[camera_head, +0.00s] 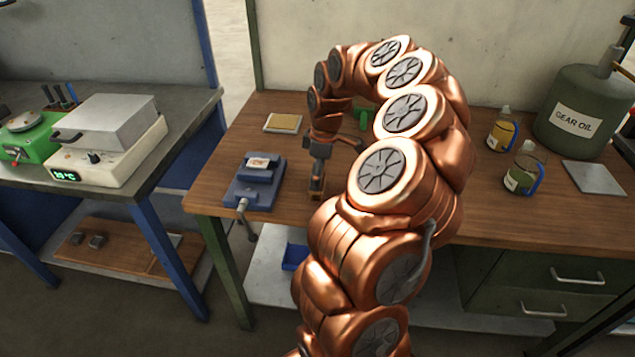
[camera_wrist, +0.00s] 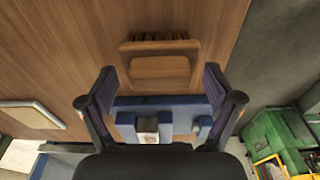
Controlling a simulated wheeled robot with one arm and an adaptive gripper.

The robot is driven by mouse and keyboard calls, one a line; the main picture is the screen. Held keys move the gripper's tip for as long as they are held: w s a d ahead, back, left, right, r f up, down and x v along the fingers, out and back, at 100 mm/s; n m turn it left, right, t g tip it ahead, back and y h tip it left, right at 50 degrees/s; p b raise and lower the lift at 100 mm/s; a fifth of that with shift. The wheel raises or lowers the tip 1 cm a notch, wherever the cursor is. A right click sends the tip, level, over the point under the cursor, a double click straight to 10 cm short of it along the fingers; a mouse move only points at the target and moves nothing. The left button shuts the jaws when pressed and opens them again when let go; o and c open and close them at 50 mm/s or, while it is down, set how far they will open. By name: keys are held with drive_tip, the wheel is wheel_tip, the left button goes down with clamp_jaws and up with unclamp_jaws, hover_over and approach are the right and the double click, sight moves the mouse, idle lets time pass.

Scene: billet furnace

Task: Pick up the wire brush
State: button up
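The wire brush seems to be the wooden block (camera_wrist: 160,68) in the wrist view, with a row of dark bristle-like marks along its upper edge. It appears to lie on the brown workbench. My gripper (camera_wrist: 160,76) is open, with one finger at each side of the block and visible space between them. I cannot tell how far above the bench the fingertips are. In the head view my gripper (camera_head: 318,178) hangs over the bench, just right of the blue vise, and the brush cannot be made out clearly there.
The blue vise (camera_head: 256,182) stands close to my gripper, and it also shows in the wrist view (camera_wrist: 180,117). A small pale tray (camera_head: 283,122) lies behind.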

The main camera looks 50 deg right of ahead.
drive_tip(key=c, duration=1.1)
drive_tip(key=shift+r+b, duration=0.8)
drive_tip(key=shift+r, duration=0.95)
drive_tip(key=s+a+b, duration=0.1)
drive_tip(key=s, duration=0.4)
drive_tip(key=s+a+r+b, duration=0.1)
drive_tip(key=s+a+b, duration=0.1)
drive_tip(key=s, duration=0.3)
drive_tip(key=s+a+b, duration=0.1)
drive_tip(key=s+a, duration=0.1)
drive_tip(key=s, duration=0.3)
drive_tip(key=shift+a+r+b, duration=0.15)
drive_tip(key=shift+r+b, duration=0.1)
drive_tip(key=shift+b, duration=0.15)
